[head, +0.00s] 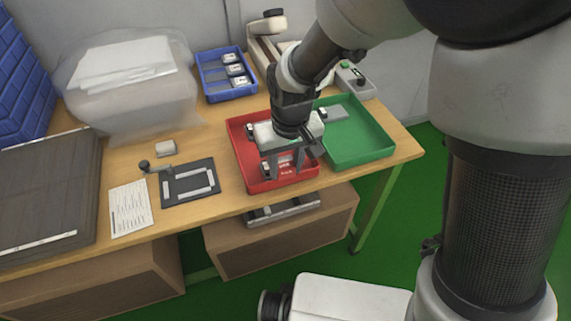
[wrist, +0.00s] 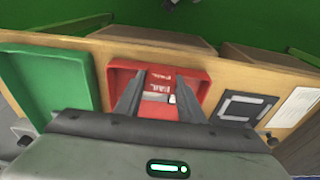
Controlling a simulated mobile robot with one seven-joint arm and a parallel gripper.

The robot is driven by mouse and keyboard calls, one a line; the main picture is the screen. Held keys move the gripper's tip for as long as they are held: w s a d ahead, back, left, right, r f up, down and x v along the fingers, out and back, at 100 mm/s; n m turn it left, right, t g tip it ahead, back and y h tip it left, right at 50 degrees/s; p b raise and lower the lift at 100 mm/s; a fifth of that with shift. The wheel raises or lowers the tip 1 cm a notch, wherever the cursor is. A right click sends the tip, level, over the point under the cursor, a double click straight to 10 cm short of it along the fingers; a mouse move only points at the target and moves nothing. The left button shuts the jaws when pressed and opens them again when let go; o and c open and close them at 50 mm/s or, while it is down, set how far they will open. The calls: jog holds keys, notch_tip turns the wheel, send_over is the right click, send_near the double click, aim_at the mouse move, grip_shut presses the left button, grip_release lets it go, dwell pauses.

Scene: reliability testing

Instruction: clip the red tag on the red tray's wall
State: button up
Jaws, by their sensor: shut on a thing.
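The red tray (head: 247,174) sits at the table's front edge in the head view; its wall also shows in the wrist view (wrist: 113,88). My gripper (head: 284,168) is over the front part of the tray, fingers pointing down. In the wrist view its fingers (wrist: 165,80) are shut on the red tag (wrist: 160,78), which has white lettering. The tag also shows in the head view (head: 285,169), close to the tray's front wall. I cannot tell whether it touches that wall. My gripper and wrist hide much of the tray's inside.
A green tray (head: 358,137) stands directly right of the red one. A blue tray (head: 213,92) with several small devices is behind. A black plate with a light frame (head: 188,184) and a printed sheet (head: 130,207) lie to the left. Small pale items lie inside the red tray.

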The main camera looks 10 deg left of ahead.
jog(key=shift+f, duration=0.35)
jog(key=shift+r, duration=0.4)
dwell(2.4)
jog(key=shift+f, duration=0.35)
dwell(0.8)
jog(key=o, duration=1.1)
jog(key=shift+r+p, duration=2.65)
jog(key=shift+r, duration=0.85)
